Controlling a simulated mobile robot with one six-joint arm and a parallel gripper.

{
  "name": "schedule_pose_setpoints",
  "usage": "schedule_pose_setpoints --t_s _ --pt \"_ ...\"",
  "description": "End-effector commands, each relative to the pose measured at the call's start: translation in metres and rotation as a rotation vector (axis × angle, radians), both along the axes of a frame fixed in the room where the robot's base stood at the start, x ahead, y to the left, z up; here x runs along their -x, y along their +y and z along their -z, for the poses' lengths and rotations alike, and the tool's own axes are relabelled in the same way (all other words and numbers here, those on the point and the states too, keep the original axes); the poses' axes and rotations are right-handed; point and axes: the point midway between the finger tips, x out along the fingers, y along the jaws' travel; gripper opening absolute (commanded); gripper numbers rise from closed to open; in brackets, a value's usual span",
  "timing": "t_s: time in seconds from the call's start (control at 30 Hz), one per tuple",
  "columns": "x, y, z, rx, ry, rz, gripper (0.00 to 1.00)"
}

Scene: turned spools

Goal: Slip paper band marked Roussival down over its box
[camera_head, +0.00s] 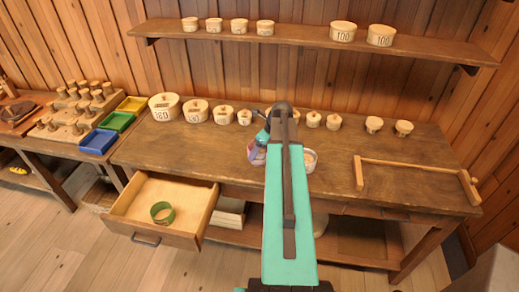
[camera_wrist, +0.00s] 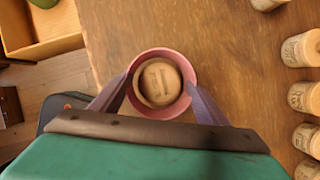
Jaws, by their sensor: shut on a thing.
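My gripper (camera_wrist: 161,98) is shut on a pink paper band (camera_wrist: 188,68), with one finger at its left side and one at its right. Through the band shows the top of a round pale wooden box (camera_wrist: 160,82) with a small dark mark. In the head view my arm hides most of this; a bit of pink and purple (camera_head: 256,153) shows left of the arm. I cannot read any name on the band.
Several round boxes (camera_head: 195,111) stand along the back of the workbench (camera_head: 400,160). A wooden frame (camera_head: 415,171) lies on the right. An open drawer (camera_head: 185,190) at front left holds a green band (camera_head: 162,212). A pale rim (camera_head: 310,160) shows right of my arm.

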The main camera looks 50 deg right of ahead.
Motion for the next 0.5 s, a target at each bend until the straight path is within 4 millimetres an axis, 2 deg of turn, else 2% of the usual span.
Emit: schedule_pose_setpoints --t_s 0.37,0.4,0.5 --pt "-0.0001 0.0 0.0007 0.0 0.0 0.0 0.44" --pt "-0.0001 0.0 0.0007 0.0 0.0 0.0 0.7" --pt "0.0 0.0 0.0008 0.0 0.0 0.0 0.87"
